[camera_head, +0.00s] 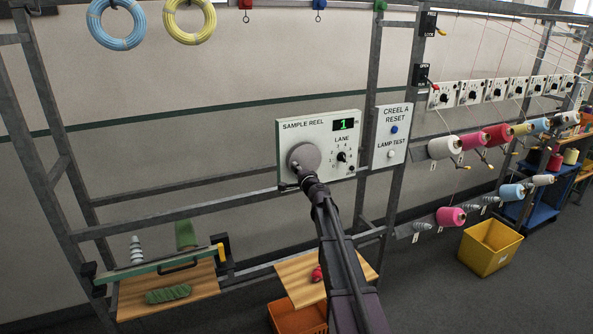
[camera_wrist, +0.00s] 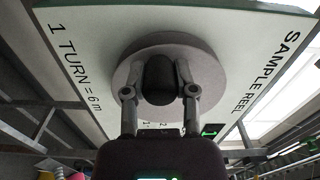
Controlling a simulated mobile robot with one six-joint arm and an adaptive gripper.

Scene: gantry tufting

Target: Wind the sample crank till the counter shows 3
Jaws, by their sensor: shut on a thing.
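The sample reel panel (camera_head: 318,133) is a pale box on the metal frame. Its counter (camera_head: 344,124) shows a green 1. The crank is a round grey disc (camera_head: 305,156) at the panel's lower left; it also fills the middle of the wrist view (camera_wrist: 205,65). A dark knob (camera_wrist: 160,82) stands out from the disc. My gripper (camera_wrist: 161,72) is shut on this knob, one finger on each side. In the head view my gripper (camera_head: 303,181) is at the disc's lower edge and hides the knob.
A lane dial (camera_head: 342,156) sits right of the disc. A wooden shelf (camera_head: 297,282) is below. Yarn cones (camera_head: 444,147) and a yellow bin (camera_head: 488,247) stand farther right.

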